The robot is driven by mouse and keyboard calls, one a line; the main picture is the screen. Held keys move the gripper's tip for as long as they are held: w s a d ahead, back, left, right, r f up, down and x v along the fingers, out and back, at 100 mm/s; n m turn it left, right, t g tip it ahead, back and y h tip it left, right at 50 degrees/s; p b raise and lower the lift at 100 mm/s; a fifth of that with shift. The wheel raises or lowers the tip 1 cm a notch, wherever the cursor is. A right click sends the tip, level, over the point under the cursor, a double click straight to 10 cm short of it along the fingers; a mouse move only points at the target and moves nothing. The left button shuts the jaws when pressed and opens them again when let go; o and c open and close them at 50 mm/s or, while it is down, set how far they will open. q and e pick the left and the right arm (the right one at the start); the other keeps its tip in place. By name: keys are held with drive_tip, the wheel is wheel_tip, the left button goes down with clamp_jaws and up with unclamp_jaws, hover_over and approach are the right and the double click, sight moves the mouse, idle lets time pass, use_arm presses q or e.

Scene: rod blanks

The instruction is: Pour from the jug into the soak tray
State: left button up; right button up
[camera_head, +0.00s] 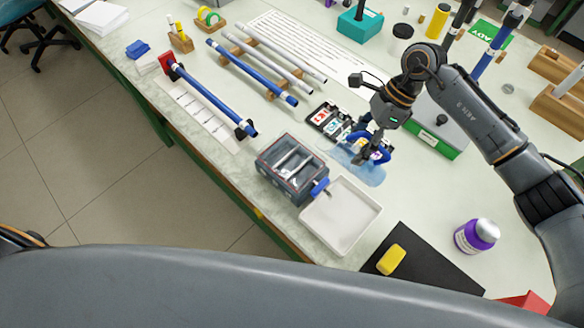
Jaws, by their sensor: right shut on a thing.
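My right gripper (364,151) comes in from the right and is shut on a small blue jug (382,154). The gripper hides much of the jug, and its contents cannot be seen. The jug is at or just above a light-blue mat (372,176); contact with it is unclear. The soak tray (347,247), white, shallow and rectangular, lies in front of the mat near the table's front edge. Its floor looks bare. The jug is behind the tray and apart from it. My left gripper is not in view.
A dark open box (262,169) with a blue handle stands left of the tray. A black mat (440,277) with a yellow block (391,260) and a purple bottle (477,236) are to the right. Rods (265,72) lie on wooden holders behind.

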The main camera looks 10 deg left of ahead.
drive_tip(key=shift+f+h+b, duration=0.1)
drive_tip(key=shift+h+b, duration=0.35)
drive_tip(key=shift+h, duration=0.15)
idle(0.9)
drive_tip(key=shift+a, duration=0.1)
drive_tip(key=shift+f+h+b, duration=0.1)
drive_tip(key=shift+h+b, duration=0.2)
drive_tip(key=shift+h, duration=0.1)
drive_tip(key=shift+a+f, duration=0.1)
idle(0.3)
drive_tip(key=shift+f+m+h+b, duration=0.1)
drive_tip(key=shift+m+h+b, duration=0.2)
drive_tip(key=shift+b, duration=0.05)
idle(0.7)
drive_tip(key=shift+a+r+h, duration=0.15)
drive_tip(key=shift+r+h, duration=0.05)
drive_tip(key=shift+h, duration=0.1)
idle(0.7)
